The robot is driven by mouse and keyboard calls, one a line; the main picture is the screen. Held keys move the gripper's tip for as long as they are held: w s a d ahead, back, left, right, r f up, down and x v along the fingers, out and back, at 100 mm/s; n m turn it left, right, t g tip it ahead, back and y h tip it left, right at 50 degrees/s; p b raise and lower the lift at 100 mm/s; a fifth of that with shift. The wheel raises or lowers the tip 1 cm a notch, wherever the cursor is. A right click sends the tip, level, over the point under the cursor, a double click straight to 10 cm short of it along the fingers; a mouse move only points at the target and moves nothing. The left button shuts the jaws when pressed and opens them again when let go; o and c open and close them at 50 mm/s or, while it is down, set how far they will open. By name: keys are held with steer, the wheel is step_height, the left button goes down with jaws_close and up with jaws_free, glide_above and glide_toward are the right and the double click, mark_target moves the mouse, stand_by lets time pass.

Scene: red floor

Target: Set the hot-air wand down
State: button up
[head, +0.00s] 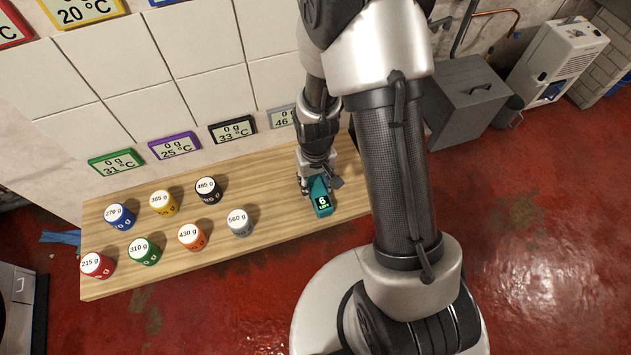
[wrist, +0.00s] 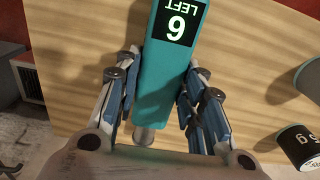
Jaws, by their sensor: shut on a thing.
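The hot-air wand (head: 320,199) is a teal block-shaped tool with a dark display reading "6 LEFT". It is at the right part of the wooden bench in the head view. In the wrist view the wand (wrist: 166,75) runs up the middle, with a metal nozzle at its lower end. My gripper (head: 319,184) is shut on the wand, with one finger on each side of it; both fingers also show in the wrist view (wrist: 158,100). The wand is over the bench top or on it; I cannot tell whether it touches.
The wooden bench (head: 262,240) carries several weighted cups with coloured sides, such as the grey 560 g cup (head: 240,228) and the black 485 g cup (head: 207,196). Coloured displays, such as the black one (head: 233,130), line the tiled wall. Bare wood lies between cups and wand.

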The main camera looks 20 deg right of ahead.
steer(key=o, duration=1)
step_height(320, 180, up, 12)
steer(key=p, duration=0.5)
step_height(320, 180, up, 7)
steer(key=t, duration=0.1)
glide_above(316, 183)
steer(key=s+r+t, duration=0.1)
steer(key=s+r, duration=0.4)
steer(key=s+r+t, duration=0.1)
steer(key=s+r, duration=0.4)
steer(key=r, duration=0.1)
steer(key=s+r+t, duration=0.1)
steer(key=s+r, duration=0.4)
steer(key=r, duration=0.1)
steer(key=shift+r+t, duration=0.15)
steer(key=shift+t, duration=0.15)
